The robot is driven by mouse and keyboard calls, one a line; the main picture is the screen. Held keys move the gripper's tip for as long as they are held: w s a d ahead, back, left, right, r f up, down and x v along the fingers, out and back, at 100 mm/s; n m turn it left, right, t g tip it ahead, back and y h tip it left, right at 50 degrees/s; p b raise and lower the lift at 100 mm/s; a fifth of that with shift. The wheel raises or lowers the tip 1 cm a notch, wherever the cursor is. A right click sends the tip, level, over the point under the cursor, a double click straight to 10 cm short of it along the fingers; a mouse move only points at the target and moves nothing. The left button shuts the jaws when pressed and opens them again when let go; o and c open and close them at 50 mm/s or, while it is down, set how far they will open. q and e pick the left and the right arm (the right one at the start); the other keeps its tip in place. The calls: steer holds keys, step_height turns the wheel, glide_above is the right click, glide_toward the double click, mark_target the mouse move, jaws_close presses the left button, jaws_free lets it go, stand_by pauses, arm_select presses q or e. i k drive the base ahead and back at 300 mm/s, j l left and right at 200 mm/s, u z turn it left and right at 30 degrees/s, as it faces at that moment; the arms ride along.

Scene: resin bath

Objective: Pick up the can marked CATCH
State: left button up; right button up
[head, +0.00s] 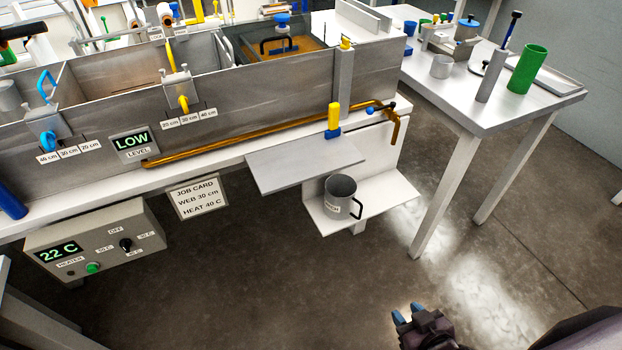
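The can marked CATCH (341,195) is a grey metal can, open at the top, with a dark handle on its right side. It stands upright on a low white shelf (390,197), just in front of and below a grey plate. Its label is small and partly legible. My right gripper (407,314) is at the bottom edge, below and right of the can and well apart from it. My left gripper is out of view.
The grey plate (300,163) juts out beside the can, under the yellow-handled valve (334,118) of the long metal bath (255,95). A heater box (100,243) hangs at left. A side table (470,105) stands at right. Open floor lies before the shelf.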

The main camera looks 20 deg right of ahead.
mark_target(340, 189)
steer(key=z, duration=0.7)
steer(key=i+j+z, duration=0.1)
steer(key=j, duration=0.3)
steer(key=i+j, duration=0.1)
steer(key=j, duration=0.3)
steer(key=j+z, duration=0.15)
steer(key=j, duration=0.25)
steer(key=i, duration=0.05)
